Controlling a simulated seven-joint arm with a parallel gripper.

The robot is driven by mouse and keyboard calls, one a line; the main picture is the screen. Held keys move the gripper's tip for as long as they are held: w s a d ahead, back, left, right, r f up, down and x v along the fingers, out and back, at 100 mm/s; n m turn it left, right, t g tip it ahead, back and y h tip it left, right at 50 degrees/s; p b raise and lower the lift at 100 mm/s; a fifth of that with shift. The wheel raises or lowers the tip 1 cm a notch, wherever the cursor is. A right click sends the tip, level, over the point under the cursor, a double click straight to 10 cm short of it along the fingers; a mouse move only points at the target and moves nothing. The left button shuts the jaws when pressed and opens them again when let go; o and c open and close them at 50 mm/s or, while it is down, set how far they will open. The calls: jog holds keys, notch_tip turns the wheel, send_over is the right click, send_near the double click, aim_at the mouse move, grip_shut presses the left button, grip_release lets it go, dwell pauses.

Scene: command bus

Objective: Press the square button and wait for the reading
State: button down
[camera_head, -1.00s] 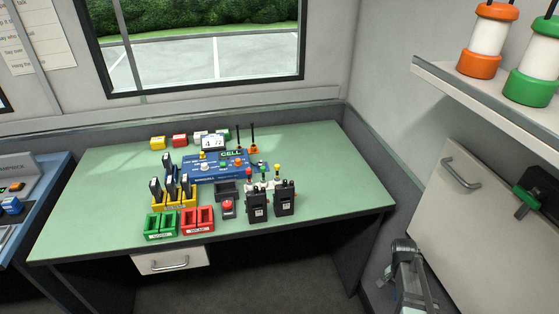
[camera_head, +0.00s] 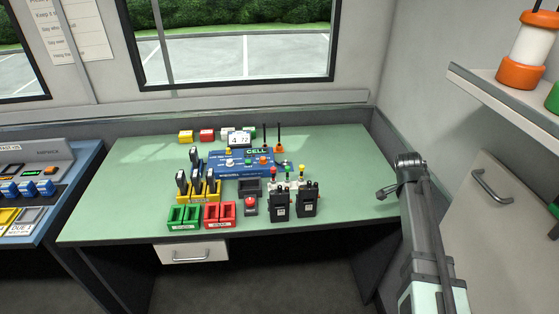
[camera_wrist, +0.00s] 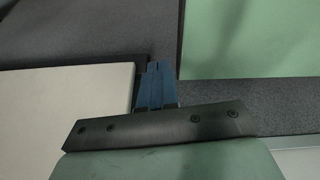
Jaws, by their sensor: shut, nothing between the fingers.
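The blue tester panel (camera_head: 226,170) lies toward the back of the green desk (camera_head: 135,205), with small knobs, several colored sockets and a green-lit "CELL" label. A square button on the panel is too small to make out. A red button (camera_head: 250,201) sits on a small dark box in front.
Yellow, green and red holders (camera_head: 184,215) stand front left of the panel, some with dark upright units. Two black radios (camera_head: 280,204) stand front right, between panel and gripper. A shelf (camera_head: 500,92) overhangs at right. The desk's left side is clear.

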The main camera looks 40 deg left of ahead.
jog(key=w+a+r+m+t, duration=0.1)
jog(key=w+a+r+t, duration=0.1)
jog(key=a+r, duration=0.7)
notch_tip(320, 180, up, 5)
jog(key=n+t+y, duration=0.2)
jog(key=n+t, duration=0.3)
jog(key=n, duration=1.2)
send_over(246, 162)
jog(key=shift+a, duration=0.1)
jog(key=shift+f, duration=4.35)
